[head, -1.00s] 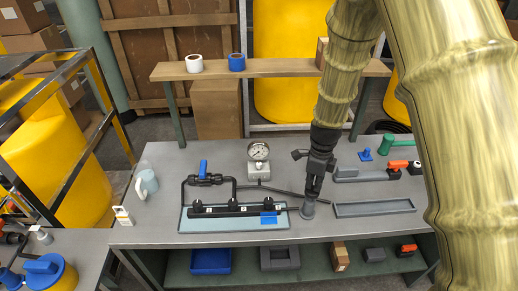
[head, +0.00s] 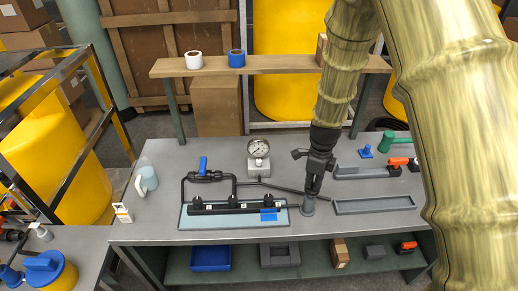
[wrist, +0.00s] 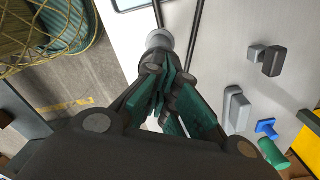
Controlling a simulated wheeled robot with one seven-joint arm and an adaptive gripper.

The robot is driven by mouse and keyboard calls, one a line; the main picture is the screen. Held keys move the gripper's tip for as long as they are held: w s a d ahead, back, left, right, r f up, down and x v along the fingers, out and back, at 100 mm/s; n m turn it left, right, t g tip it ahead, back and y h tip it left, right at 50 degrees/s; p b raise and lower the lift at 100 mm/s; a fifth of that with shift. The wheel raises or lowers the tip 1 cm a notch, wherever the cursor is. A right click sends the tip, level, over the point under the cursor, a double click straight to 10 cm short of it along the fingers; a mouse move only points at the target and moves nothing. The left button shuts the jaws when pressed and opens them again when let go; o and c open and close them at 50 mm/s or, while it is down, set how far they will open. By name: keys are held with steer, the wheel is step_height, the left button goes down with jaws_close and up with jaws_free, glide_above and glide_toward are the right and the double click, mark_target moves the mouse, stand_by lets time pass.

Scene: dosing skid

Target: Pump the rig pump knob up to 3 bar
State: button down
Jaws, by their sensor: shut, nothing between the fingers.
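The grey round pump knob (head: 308,207) stands at the bench's front, right of the manifold. My gripper (head: 311,193) points down at it with its fingers shut, and nothing shows between them. The fingertips are at or just above the knob's top; I cannot tell whether they touch. In the wrist view, the knob (wrist: 160,39) shows just beyond the shut fingertips (wrist: 160,62). The round white pressure gauge (head: 258,148) stands on a grey block at the bench's back. Its dial faces me, but its needle is too small to read.
A black manifold (head: 238,207) with several knobs sits on a pale tray left of the pump. A thin pipe runs between gauge and pump. An empty grey tray (head: 375,205) lies close on the right.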

steer(key=shift+f+b, duration=0.35)
steer(key=shift+f, duration=0.7)
steer(key=shift+r+p, duration=1.5)
steer(key=shift+r, duration=0.15)
steer(key=shift+f, duration=0.25)
